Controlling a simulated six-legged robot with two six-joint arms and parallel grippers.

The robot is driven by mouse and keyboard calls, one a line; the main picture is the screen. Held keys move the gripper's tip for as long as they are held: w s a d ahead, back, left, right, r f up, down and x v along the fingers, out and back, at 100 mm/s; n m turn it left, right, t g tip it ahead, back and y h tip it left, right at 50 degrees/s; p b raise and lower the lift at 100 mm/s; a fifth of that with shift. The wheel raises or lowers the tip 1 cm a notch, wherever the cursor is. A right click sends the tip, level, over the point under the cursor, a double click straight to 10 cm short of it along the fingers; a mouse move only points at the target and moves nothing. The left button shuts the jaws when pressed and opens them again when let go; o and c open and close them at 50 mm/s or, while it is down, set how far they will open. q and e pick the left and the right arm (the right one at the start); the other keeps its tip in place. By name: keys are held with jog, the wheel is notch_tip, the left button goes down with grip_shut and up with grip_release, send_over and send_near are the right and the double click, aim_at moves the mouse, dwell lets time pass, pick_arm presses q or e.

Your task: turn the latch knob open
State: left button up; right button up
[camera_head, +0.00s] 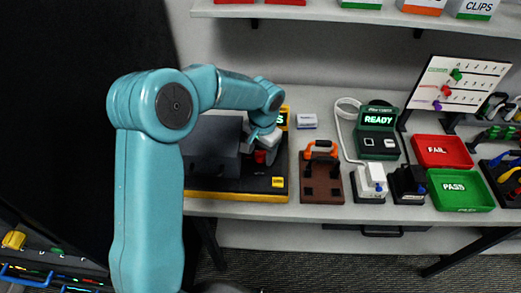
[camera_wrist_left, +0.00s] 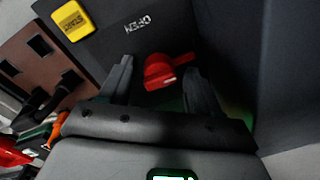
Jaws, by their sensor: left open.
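The red latch knob (camera_wrist_left: 165,72) sits on a dark panel, with the word OPEN (camera_wrist_left: 137,22) printed near it. It also shows in the head view (camera_head: 260,157), partly covered by my left gripper. My left gripper (camera_head: 264,138) is open at the dark machine. In the left wrist view its two fingers (camera_wrist_left: 157,66) stand on either side of the knob, with gaps visible. I cannot tell whether the fingertips reach its depth. My right gripper is not in view.
The dark machine (camera_head: 212,140) has a yellow-edged base and a yellow button (camera_head: 278,182). A brown fixture with an orange handle (camera_head: 320,146) stands just right. Further right are a READY tester (camera_head: 378,140), a red FAIL tray (camera_head: 442,137) and a green PASS tray (camera_head: 440,206).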

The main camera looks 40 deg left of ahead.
pick_arm(q)
jog(key=shift+w+f, duration=0.1)
jog(key=shift+d, duration=0.1)
jog(key=shift+c, duration=0.4)
jog(key=c, duration=0.9)
jog(key=shift+c, duration=0.2)
